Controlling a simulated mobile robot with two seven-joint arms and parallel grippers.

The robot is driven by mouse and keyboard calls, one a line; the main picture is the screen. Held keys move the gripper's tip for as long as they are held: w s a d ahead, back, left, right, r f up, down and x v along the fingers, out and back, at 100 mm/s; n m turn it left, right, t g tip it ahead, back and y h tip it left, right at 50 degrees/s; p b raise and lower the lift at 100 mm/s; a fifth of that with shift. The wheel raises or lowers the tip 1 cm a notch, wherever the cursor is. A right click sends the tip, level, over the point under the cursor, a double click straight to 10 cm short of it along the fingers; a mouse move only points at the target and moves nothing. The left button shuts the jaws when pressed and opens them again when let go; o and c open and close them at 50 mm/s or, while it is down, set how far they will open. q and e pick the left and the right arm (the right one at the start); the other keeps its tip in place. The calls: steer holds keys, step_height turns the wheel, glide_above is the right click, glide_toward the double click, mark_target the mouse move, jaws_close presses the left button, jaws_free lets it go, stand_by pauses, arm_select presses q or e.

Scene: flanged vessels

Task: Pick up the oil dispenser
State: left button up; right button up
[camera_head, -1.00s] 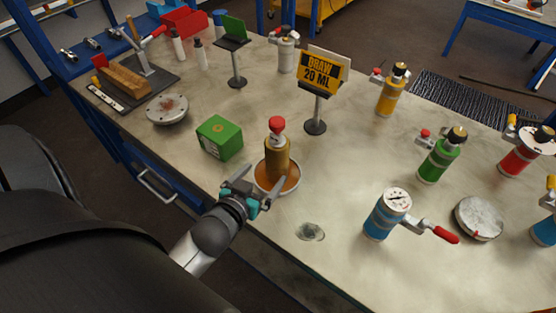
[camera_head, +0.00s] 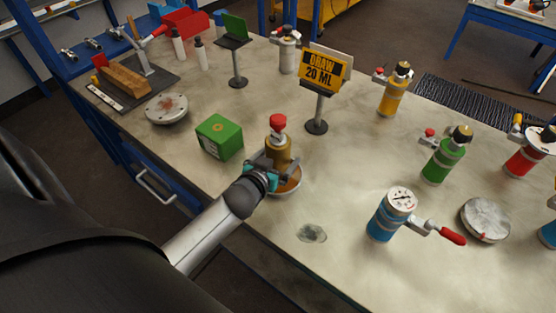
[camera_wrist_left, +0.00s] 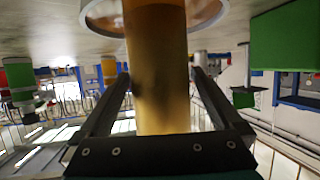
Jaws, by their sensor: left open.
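The oil dispenser, a brass-coloured cylinder with a red cap, (camera_head: 277,146) stands upright in a round shallow dish (camera_head: 291,188) near the table's front edge. My left gripper (camera_head: 275,167) is at the dispenser's body, coming from the front left. In the left wrist view the dispenser's body (camera_wrist_left: 158,70) fills the middle, between the two open fingers, with a gap visible at each side. The dish rim (camera_wrist_left: 100,22) shows at the top of that view. My right gripper is not in view.
A green box (camera_head: 219,138) stands just left of the dispenser. A "DRAW 20 ML" sign (camera_head: 322,72) stands behind it. A blue vessel with a gauge (camera_head: 390,214) is to the right, with green, yellow and red vessels farther off. A grey patch (camera_head: 312,233) lies near the front edge.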

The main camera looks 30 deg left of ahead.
arm_select(q)
steer(key=shift+w, duration=0.1)
jaws_close()
stand_by(0.8)
